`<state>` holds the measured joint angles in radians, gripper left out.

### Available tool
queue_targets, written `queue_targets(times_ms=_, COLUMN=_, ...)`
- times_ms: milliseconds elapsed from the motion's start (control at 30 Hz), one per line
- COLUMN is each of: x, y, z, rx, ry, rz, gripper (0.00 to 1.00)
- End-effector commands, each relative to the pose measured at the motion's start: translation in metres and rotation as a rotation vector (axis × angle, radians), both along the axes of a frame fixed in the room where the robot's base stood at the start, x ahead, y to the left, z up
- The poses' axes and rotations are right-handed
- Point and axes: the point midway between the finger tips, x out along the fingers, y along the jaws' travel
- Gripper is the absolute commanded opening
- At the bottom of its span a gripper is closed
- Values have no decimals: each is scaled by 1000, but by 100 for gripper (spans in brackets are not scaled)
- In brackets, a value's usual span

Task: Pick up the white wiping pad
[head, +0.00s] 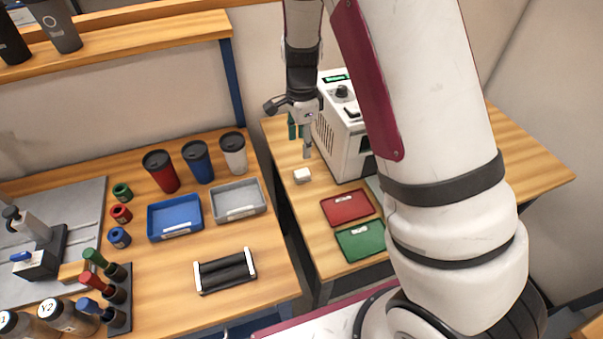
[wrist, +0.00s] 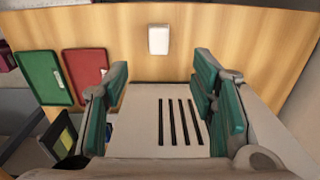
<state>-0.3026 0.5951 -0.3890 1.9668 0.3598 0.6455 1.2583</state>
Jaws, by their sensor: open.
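The white wiping pad (head: 302,175) is a small white block lying on the right wooden table, in front of and left of the white machine. In the wrist view, the pad (wrist: 158,39) lies at the top centre, beyond my fingertips and apart from them. My gripper (head: 300,138) is above the table beside the machine, behind the pad in the head view. In the wrist view my gripper (wrist: 160,92) shows green-padded fingers spread wide, with nothing held between them.
The white machine (head: 341,142) stands close beside my gripper; its slotted side (wrist: 180,122) shows between the fingers. A red tray (head: 347,208) and a green tray (head: 361,241) lie nearer on the same table. Bare wood surrounds the pad. A gap separates the left table.

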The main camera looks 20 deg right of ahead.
Motion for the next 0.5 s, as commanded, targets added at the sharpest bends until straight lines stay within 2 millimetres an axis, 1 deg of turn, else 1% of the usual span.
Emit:
queue_targets(times_ms=33, x=-2, y=0, z=-11, rx=0, ry=6, rz=0, gripper=52)
queue_targets(times_ms=200, x=-2, y=-1, z=-43, rx=0, ry=5, rz=1, gripper=52)
queue_targets(times_ms=300, x=-1, y=0, z=-57, rx=0, ry=4, rz=3, gripper=52)
queue_targets(times_ms=500, x=-1, y=0, z=-69, rx=1, ry=2, rz=2, gripper=52)
